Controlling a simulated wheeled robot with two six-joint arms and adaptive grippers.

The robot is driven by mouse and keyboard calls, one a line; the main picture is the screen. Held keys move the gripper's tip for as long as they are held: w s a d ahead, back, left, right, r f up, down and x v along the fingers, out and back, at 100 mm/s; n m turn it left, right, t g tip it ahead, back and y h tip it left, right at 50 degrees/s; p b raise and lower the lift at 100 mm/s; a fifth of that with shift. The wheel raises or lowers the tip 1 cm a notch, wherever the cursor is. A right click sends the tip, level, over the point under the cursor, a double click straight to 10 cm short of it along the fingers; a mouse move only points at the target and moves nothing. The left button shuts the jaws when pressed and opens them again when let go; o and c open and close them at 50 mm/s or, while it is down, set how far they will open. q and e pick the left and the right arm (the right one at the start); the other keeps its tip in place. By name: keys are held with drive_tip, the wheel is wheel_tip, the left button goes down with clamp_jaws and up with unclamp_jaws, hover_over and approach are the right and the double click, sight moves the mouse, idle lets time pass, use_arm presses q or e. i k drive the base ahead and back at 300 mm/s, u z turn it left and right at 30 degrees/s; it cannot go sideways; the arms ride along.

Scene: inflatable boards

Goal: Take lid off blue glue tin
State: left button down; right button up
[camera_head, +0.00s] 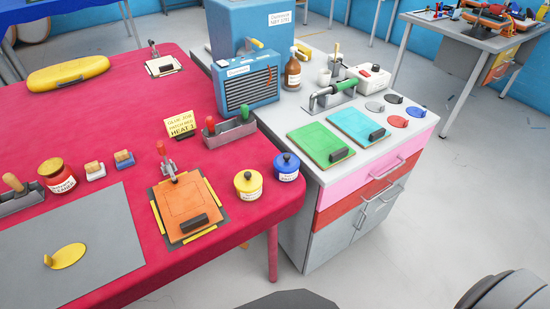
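The blue glue tin (287,174) stands upright near the right edge of the red table (150,110), close to the rounded corner. It has a pale label on its side. Its blue lid (286,161) sits on top with a dark round knob. A similar yellow tin (248,192) with a dark-knobbed lid stands just to its left, a little nearer. Neither of my grippers is in view; only dark and grey parts that look like mine show at the bottom edge.
An orange board (185,208) under a clamp lies left of the tins. A "HEAT 1" card (181,124) and a tool rack (229,131) stand behind. A grey cabinet (335,215) adjoins at right, with green (319,142) and cyan (355,127) boards on top. A grey mat (90,235) lies left.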

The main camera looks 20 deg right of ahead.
sight(285, 163)
drive_tip(key=u, duration=2.85)
drive_tip(key=k, duration=1.25)
drive_tip(key=z, duration=1.25)
